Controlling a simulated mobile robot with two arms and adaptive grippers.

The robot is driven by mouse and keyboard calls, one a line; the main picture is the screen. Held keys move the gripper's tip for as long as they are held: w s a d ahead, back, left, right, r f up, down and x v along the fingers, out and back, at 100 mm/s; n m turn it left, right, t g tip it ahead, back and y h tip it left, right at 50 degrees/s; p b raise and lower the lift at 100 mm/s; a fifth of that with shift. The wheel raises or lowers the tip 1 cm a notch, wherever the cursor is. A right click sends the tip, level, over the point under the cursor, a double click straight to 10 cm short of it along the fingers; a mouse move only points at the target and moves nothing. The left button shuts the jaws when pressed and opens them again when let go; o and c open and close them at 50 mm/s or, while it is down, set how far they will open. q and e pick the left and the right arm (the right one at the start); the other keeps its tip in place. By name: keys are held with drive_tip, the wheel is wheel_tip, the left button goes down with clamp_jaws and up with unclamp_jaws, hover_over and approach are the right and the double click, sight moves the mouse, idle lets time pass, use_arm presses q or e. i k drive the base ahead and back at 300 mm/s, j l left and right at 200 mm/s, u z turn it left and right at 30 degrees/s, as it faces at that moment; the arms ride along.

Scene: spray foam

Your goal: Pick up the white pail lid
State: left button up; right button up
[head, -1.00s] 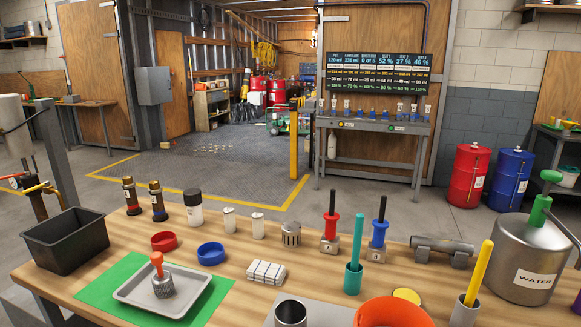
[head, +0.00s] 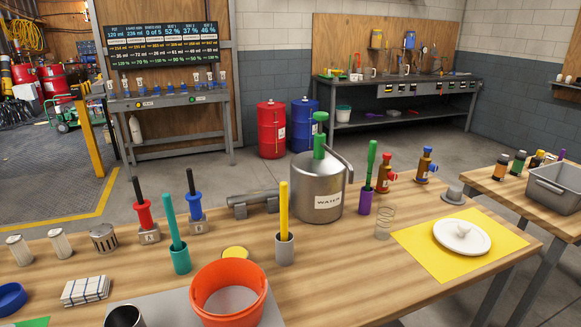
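A white round disc with a small raised knob (head: 462,237), which looks like the white pail lid, lies on a yellow mat (head: 425,243) at the right end of the wooden table. Nothing covers it. Neither of my grippers is in view. A small whitish pail (head: 343,114) stands on the lower shelf of the far bench, too small to make out well.
The orange bucket (head: 230,290) stands at the table's front. A second table with a grey bin (head: 555,187) is at right.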

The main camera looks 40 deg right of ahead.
sight(460, 236)
drive_tip(key=z, duration=2.35)
drive_tip(key=i+l, duration=0.5)
